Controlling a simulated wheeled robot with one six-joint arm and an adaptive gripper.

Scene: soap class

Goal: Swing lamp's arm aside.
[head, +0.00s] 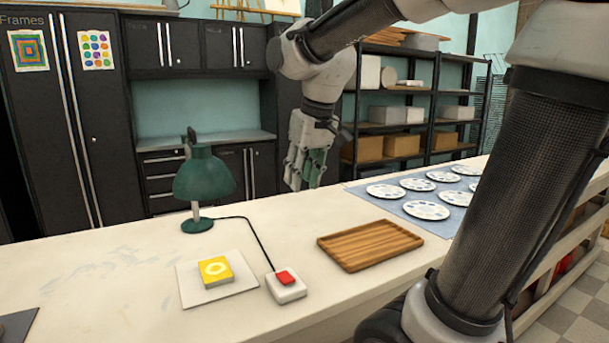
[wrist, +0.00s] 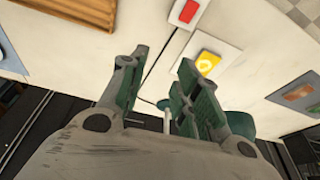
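The lamp has a dark green shade (head: 204,178) on a pale stem above a round green base (head: 197,225), on the far left part of the white table. In the wrist view its base (wrist: 163,104) and stem show in the gap between my fingers, and its shade (wrist: 240,124) is partly hidden behind the right finger. My gripper (head: 303,185) points down to the right of the lamp in the head view, near the table's far edge. Its green-padded fingers (wrist: 158,65) are apart with nothing between them. I see no contact with the lamp.
A cable runs from the lamp to a white box with a red button (head: 286,278). A yellow block (head: 216,271) sits on a white plate (head: 240,287). A wooden tray (head: 368,244) and a blue mat (head: 440,230) with several palettes lie to the right. Cabinets stand behind the table.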

